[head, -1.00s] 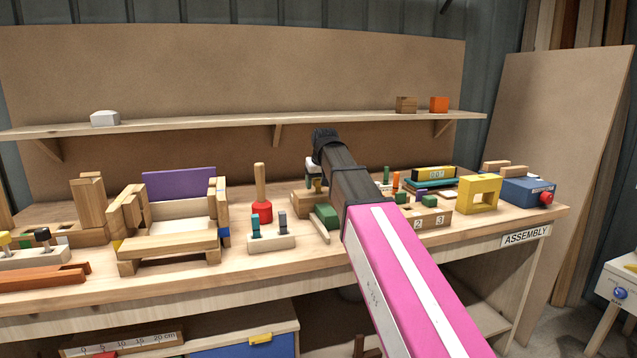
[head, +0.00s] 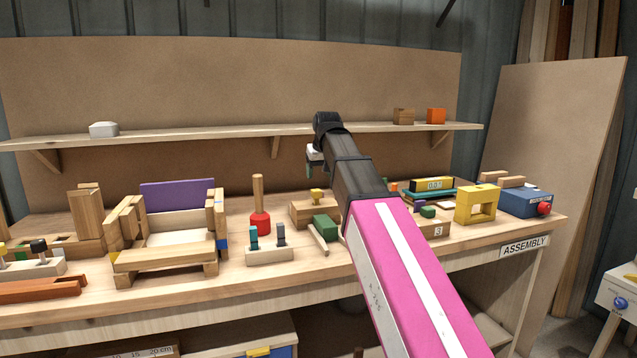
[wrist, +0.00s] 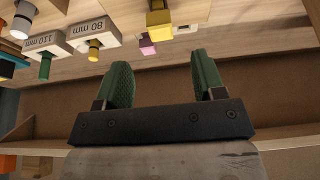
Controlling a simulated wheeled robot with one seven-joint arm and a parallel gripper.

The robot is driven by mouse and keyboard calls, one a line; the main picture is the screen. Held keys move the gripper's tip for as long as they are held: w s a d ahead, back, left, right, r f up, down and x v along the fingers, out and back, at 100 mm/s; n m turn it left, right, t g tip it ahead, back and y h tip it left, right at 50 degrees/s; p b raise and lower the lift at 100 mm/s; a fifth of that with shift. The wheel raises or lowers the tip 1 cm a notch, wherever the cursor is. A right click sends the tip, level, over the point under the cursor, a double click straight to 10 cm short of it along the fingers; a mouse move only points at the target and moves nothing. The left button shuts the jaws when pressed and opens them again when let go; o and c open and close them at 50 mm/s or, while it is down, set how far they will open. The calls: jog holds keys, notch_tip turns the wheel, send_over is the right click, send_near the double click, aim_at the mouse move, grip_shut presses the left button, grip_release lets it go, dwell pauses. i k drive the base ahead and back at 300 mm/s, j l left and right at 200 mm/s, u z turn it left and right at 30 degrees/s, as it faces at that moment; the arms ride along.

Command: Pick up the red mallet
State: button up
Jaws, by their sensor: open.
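The red mallet (head: 260,224) stands upright on the workbench, its red head down and its wooden handle (head: 258,190) pointing up. It is left of my arm in the head view and does not show in the wrist view. My gripper (wrist: 162,65) is open and empty, with its two green fingers spread. In the head view, a small part of my gripper (head: 313,160) shows beside the dark wrist, above the bench and to the right of the mallet. The rest of it is hidden behind my arm.
A two-peg block (head: 268,254) stands just in front of the mallet. A green-headed mallet (head: 326,227) and a wooden block with a yellow knob (head: 316,207) lie to its right. A wooden frame with a purple back (head: 178,194) stands left. A shelf (head: 220,132) runs above.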

aim_at(260, 219)
jog(key=k, duration=1)
